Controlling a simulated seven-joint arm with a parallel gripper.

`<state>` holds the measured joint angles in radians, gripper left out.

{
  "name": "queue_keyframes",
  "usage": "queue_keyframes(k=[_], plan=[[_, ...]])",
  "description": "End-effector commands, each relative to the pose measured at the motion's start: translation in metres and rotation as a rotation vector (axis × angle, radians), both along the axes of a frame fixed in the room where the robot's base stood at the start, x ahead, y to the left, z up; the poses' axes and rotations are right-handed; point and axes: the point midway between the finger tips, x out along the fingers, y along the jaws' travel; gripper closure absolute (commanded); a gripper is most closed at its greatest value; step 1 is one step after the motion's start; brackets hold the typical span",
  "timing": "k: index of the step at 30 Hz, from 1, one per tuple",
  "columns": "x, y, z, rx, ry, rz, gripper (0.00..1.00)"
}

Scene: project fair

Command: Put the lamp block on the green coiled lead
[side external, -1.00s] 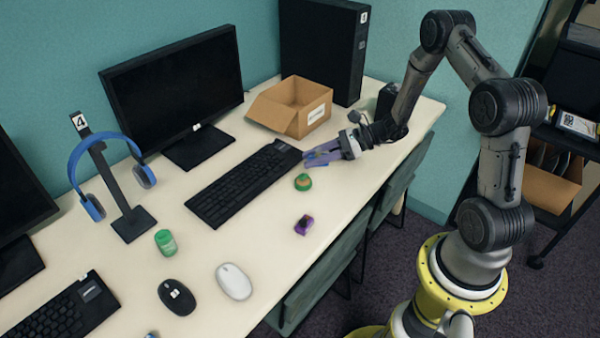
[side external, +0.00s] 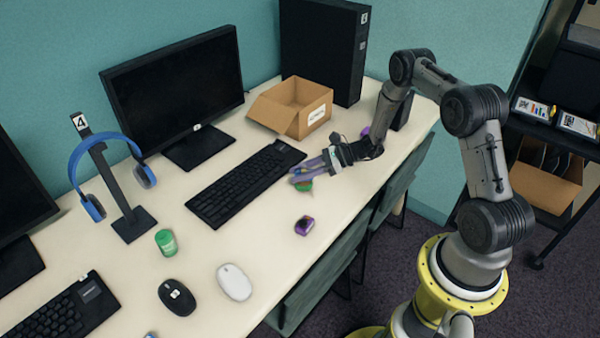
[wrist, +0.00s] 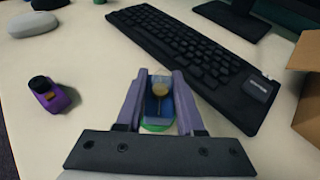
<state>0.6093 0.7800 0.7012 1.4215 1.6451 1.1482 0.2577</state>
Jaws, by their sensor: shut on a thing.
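My gripper (side external: 298,178) is shut on the lamp block (wrist: 158,106), a blue block with a round yellowish bulb on top. The block sits between the two purple fingers in the wrist view and is mostly hidden by them in the side view. The green coiled lead (side external: 304,187) lies on the table right under the fingertips. In the wrist view only a green edge of it (wrist: 155,128) shows below the block. I cannot tell whether the block touches the lead or hangs just above it.
A purple block with a black knob (side external: 304,225) lies in front of the lead. The black keyboard (side external: 245,183) is close behind it. An open cardboard box (side external: 290,108) stands further back. A green jar (side external: 166,242) and two mice are at the left front. Another purple thing (side external: 365,131) lies beyond my wrist.

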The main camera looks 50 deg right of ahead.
Motion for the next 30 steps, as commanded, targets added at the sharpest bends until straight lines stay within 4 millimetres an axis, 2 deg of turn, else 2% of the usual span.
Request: queue_keyframes(k=[6,7,12,23,30], plan=[[0.0,0.0,-0.003,0.001,0.001,0.001,1.0],[0.0,0.0,-0.003,0.0,0.0,0.001,0.61],[0.0,0.0,-0.003,0.0,0.0,0.001,0.33],[0.0,0.0,0.002,-0.001,-0.001,0.0,0.33],[-0.025,-0.027,0.016,-0.001,-0.001,-0.004,0.33]])
